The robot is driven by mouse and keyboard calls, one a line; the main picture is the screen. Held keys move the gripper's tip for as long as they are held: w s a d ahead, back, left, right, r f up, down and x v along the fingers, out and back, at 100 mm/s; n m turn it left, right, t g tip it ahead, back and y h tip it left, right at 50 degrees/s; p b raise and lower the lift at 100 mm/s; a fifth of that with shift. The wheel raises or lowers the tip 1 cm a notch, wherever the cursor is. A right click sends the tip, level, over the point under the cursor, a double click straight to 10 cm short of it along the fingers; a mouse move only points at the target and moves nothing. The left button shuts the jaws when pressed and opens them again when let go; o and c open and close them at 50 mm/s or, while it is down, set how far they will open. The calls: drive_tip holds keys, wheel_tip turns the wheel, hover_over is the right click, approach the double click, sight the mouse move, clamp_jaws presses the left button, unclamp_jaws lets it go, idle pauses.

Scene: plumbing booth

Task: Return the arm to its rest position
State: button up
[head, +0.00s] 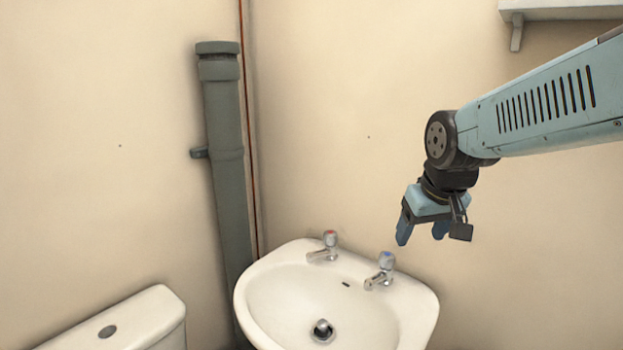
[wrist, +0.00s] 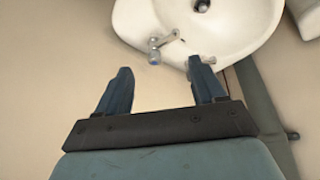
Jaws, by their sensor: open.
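My gripper (head: 422,236) hangs from my arm at the right in the head view, pointing down. It is in the air above and right of the sink, level with a spot a little above the taps. In the wrist view its two blue fingers (wrist: 160,82) are spread apart with nothing between them. The white sink (head: 262,296) lies below; it also shows at the top of the wrist view (wrist: 246,38). The blue-marked tap (head: 381,270) is nearest my gripper, and it also shows in the wrist view (wrist: 156,52). The red-marked tap (head: 327,247) stands to its left.
A grey waste pipe (head: 228,150) runs up the wall left of the sink, beside a thin copper pipe (head: 249,150). A white toilet cistern (head: 135,322) is at lower left. A white shelf (head: 565,10) is on the wall at top right. The wall between is bare.

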drive_tip(key=s+d+r+m+t, duration=0.1)
drive_tip(key=s+d+r, duration=0.2)
drive_tip(key=s, duration=0.6)
drive_tip(key=shift+r+m, duration=0.3)
drive_tip(key=shift+m, duration=0.1)
drive_tip(key=shift+s, duration=0.1)
